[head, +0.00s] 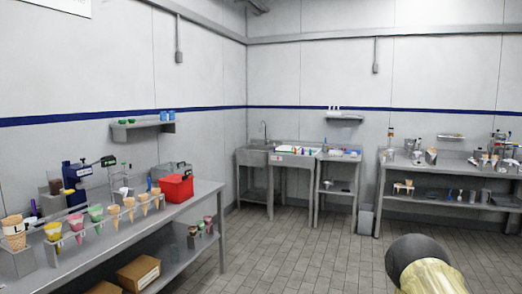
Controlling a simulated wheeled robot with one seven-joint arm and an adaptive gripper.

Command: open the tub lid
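No tub with a lid can be made out for certain. A red box-like container (177,188) stands at the right end of the left steel counter; I cannot tell whether it has a lid. A grey box (172,170) with what looks like a handle stands just behind it, partly hidden. My gripper is not in view. A rounded dark and gold part at the bottom right seems to be my own arm, far from the counter.
The left counter (205,190) holds a row of cones (114,213) and a blue device (76,174). Cardboard boxes (138,271) sit on its lower shelf. A sink (255,157) and another loaded counter (450,170) line the back. The tiled floor (290,255) between is clear.

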